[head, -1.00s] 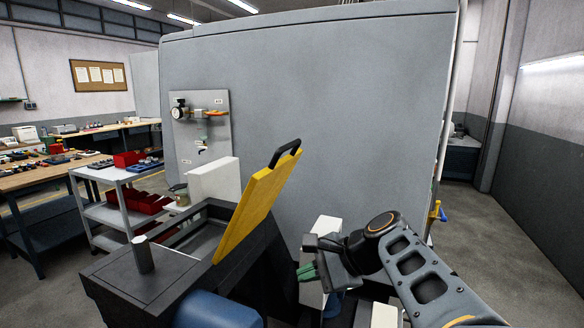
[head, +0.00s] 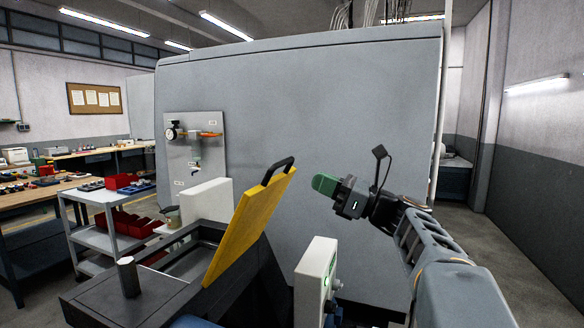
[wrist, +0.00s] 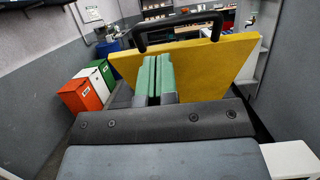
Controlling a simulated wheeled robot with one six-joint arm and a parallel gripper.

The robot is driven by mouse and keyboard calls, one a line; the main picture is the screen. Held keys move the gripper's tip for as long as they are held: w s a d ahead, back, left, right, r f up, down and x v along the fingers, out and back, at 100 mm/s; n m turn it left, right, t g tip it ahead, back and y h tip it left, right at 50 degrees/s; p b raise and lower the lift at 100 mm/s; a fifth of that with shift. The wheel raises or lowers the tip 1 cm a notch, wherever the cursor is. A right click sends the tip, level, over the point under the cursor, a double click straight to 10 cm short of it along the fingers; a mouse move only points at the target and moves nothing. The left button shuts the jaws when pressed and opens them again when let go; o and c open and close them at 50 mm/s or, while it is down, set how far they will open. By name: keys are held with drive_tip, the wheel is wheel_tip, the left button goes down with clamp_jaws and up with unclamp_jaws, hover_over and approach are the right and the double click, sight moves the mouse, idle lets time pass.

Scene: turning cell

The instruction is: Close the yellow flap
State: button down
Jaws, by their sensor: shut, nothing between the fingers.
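The yellow flap (head: 248,225) stands open, tilted up from the right edge of a dark box-like housing (head: 150,292). A black handle (head: 279,168) is on its upper edge. My gripper (head: 325,184) is to the right of the flap, at about the height of the handle, with a visible gap between them. Its green fingers are closed together and empty. In the wrist view, the green fingers (wrist: 155,77) show in front of the yellow flap (wrist: 205,68), and the black handle (wrist: 178,30) spans above and beyond them.
A large grey machine cabinet (head: 330,130) fills the background. A white box-shaped post (head: 315,278) stands below my gripper. Red, green and white bins (wrist: 80,97) show in the wrist view.

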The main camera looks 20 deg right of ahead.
sight(282, 166)
drive_tip(key=p+x, duration=0.1)
drive_tip(key=x, duration=0.6)
drive_tip(key=shift+a+p, duration=0.1)
drive_tip(key=shift+p, duration=0.2)
